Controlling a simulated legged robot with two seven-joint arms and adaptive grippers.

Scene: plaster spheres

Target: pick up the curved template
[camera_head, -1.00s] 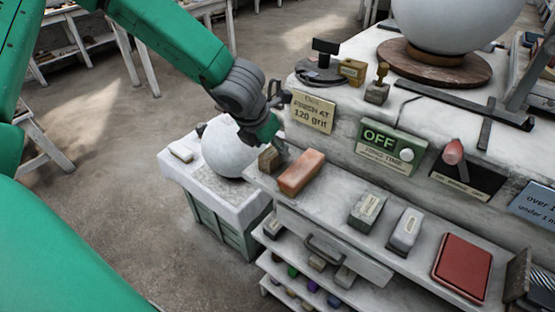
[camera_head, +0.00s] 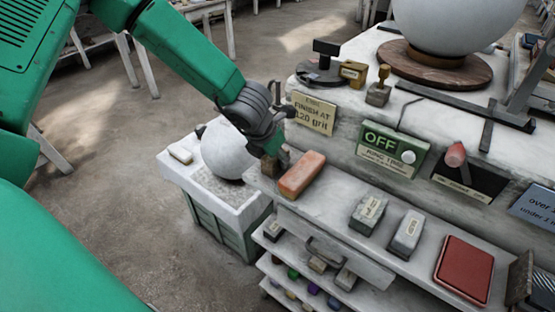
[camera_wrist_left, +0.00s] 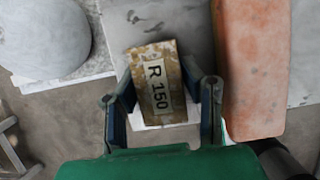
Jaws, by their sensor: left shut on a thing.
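The curved template (camera_wrist_left: 152,62) shows in the left wrist view as a worn tan-brown piece with a pale label reading "R 150"; its curve cannot be made out. My left gripper (camera_wrist_left: 161,98) is shut on it, one finger on each side. In the head view my left gripper (camera_head: 272,162) points down at the left end of the marble shelf and mostly hides the template (camera_head: 268,168). I cannot tell whether the template still touches the shelf. My right gripper is not in view.
An orange brick-like block (camera_head: 302,174) lies close to the right of the gripper. A white sphere (camera_head: 226,150) sits on a stand to the left. Two grey labelled blocks (camera_head: 368,213) and a red book-like pad (camera_head: 464,268) lie farther right along the shelf (camera_head: 335,205).

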